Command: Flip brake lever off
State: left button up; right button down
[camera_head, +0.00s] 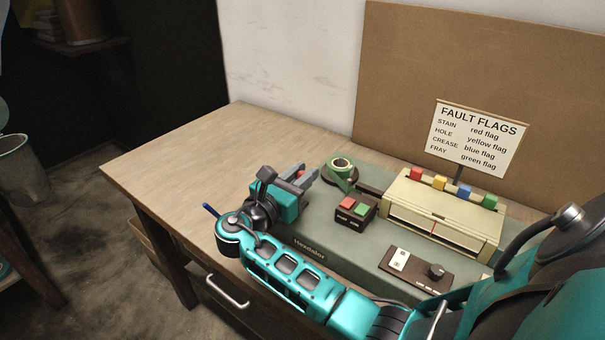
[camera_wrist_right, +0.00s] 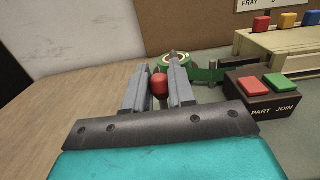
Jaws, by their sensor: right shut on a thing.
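The brake lever's red knob (camera_wrist_right: 159,85) sits between the two grey fingers of my right gripper (camera_wrist_right: 158,82) in the right wrist view. My right gripper is shut on it. In the head view, my right gripper (camera_head: 306,176) is at the left end of the grey-green machine (camera_head: 318,228), and only a bit of the red knob (camera_head: 300,173) shows between the fingers. The lever's shaft and base are hidden by the gripper. My left gripper is not in view.
Right of the gripper are a green reel with tape (camera_head: 341,164), a box with red and green buttons (camera_head: 355,209), a cream housing with coloured flags (camera_head: 444,214) and a knob panel (camera_head: 415,267). A "Fault Flags" sign (camera_head: 474,138) stands behind. The table's left side (camera_head: 200,160) is clear.

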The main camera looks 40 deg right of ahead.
jog(key=shift+a+r+h, duration=0.2)
jog(key=shift+r+h, duration=0.05)
jog(key=shift+h, duration=0.25)
jog(key=shift+s+a+t+h, duration=0.1)
jog(key=shift+a+t+h, duration=0.2)
jog(key=shift+h, duration=0.2)
jog(key=shift+s+a+h+b, duration=0.1)
jog(key=shift+a+h+b, duration=0.3)
jog(key=shift+h, duration=0.4)
jog(key=shift+a+r+t, duration=0.1)
jog(key=shift+r+t, duration=0.15)
jog(key=shift+t, duration=0.05)
jog(key=c, duration=1)
grip_release()
jog(key=shift+s+f, duration=0.1)
jog(key=shift+c, duration=0.2)
jog(key=b+v, duration=0.2)
jog(key=v, duration=1.1)
jog(key=shift+f, duration=0.1)
